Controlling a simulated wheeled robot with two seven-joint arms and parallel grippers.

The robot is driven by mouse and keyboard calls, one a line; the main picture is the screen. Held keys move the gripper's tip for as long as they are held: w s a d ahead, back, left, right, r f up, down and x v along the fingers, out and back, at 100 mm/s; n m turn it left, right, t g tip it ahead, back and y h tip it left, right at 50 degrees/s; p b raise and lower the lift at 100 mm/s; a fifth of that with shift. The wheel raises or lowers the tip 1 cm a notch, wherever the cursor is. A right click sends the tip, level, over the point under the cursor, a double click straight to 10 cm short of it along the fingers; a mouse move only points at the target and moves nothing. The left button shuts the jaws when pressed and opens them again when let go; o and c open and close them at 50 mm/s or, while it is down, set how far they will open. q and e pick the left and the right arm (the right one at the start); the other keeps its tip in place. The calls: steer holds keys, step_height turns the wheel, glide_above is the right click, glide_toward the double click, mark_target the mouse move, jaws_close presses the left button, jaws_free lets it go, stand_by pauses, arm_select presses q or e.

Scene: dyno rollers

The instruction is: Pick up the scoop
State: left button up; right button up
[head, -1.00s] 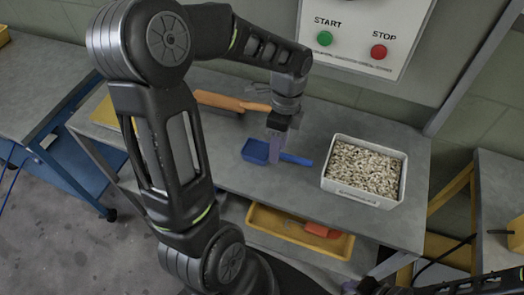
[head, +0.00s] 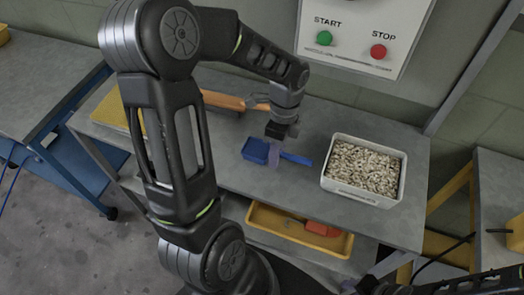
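A blue scoop (head: 255,151) lies on the grey bench, its bowl to the left and its handle (head: 297,159) pointing right. My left gripper (head: 274,158) comes down from above, with its pale see-through fingers at the scoop between bowl and handle. The fingers overlap the scoop's neck in the picture. I cannot tell whether they are apart or closed on it. My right gripper is not clearly in view; only dark parts of my own arm show at the bottom right.
A white bin (head: 362,172) full of pale pellets stands right of the scoop. An orange-handled tool (head: 222,100) lies behind. A yellow tray (head: 290,228) with a red item (head: 321,229) sits on the lower shelf. A panel with START and STOP buttons (head: 350,38) rises at the back.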

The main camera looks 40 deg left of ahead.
arm_select(q)
jaws_close()
stand_by(0.5)
step_height(320, 180, up, 10)
steer(key=shift+b, duration=0.4)
stand_by(0.4)
steer(key=shift+c, duration=1.7)
jaws_free()
jaws_close()
